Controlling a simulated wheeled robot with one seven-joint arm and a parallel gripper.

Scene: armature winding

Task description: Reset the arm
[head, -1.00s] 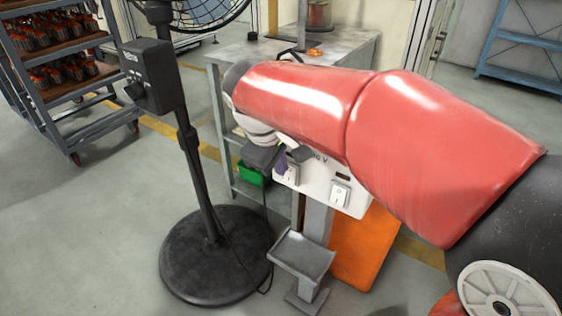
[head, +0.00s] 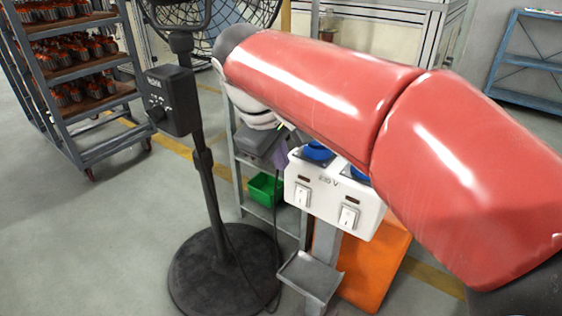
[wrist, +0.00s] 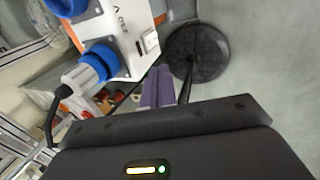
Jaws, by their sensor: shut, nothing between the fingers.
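My red arm crosses the head view from the lower right to the upper middle, bent at the elbow. My gripper (head: 281,160) hangs at its far end, a dark body with purple fingers, mostly behind the arm and just left of the white 230 V socket box (head: 333,196). In the wrist view the purple fingers (wrist: 157,86) are together and empty. The socket box (wrist: 125,38) shows above and left of them, apart as far as I can tell. A grey-and-blue plug (wrist: 88,72) with a black cable sits in one blue socket.
A black pedestal fan (head: 207,185) stands left of the gripper; its round base (wrist: 197,52) shows in the wrist view. A green bin (head: 265,189) sits on a low shelf. An orange panel (head: 372,262) is behind the socket post.

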